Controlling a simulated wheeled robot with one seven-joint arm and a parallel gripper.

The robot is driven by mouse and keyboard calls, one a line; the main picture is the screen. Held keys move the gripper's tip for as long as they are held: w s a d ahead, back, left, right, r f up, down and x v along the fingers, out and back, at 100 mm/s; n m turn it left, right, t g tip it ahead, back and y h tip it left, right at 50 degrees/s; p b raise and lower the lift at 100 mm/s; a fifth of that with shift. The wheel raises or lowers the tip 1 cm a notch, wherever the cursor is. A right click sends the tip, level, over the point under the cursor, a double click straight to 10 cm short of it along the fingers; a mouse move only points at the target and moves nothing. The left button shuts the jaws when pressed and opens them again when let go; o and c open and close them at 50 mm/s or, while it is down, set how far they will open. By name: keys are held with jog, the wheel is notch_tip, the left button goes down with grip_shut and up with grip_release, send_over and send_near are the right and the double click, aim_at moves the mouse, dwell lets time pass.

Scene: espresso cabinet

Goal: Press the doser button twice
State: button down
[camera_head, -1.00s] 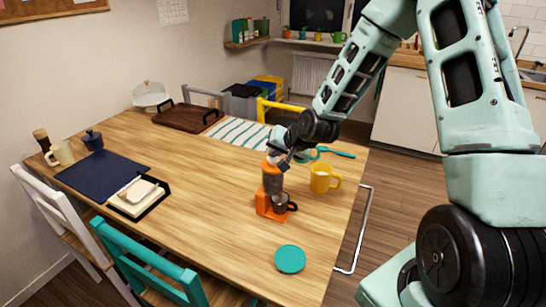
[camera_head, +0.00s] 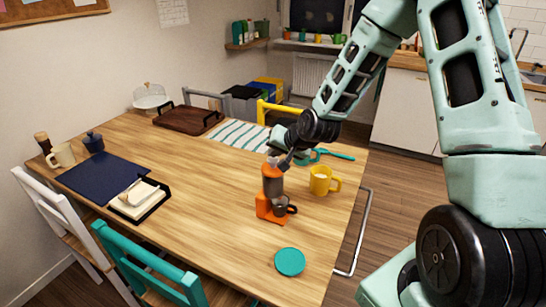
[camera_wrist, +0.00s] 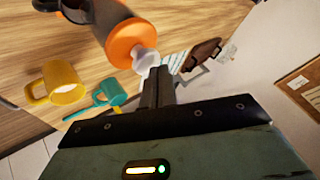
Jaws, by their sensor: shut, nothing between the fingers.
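The doser (camera_head: 271,187) stands upright on the table, with an orange base, a grey body and an orange top. A dark cup (camera_head: 283,207) sits at its base. In the wrist view the orange cap (camera_wrist: 124,42) carries a pale round button (camera_wrist: 147,61). My gripper (camera_wrist: 160,72) is shut and empty, with its fingertips right beside the button. I cannot tell whether they touch it. In the head view my gripper (camera_head: 284,158) is just above and to the right of the doser's top, and its tips are hard to make out.
A yellow mug (camera_head: 321,181) stands right of the doser, and it also shows in the wrist view (camera_wrist: 62,79). A teal coaster (camera_head: 290,262) lies in front. A teal utensil (camera_head: 337,155) lies behind the mug.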

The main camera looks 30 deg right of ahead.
aim_at(275, 161)
jog(key=shift+r, duration=0.45)
notch_tip(275, 161, up, 5)
jog(key=p, duration=0.4)
dwell(0.8)
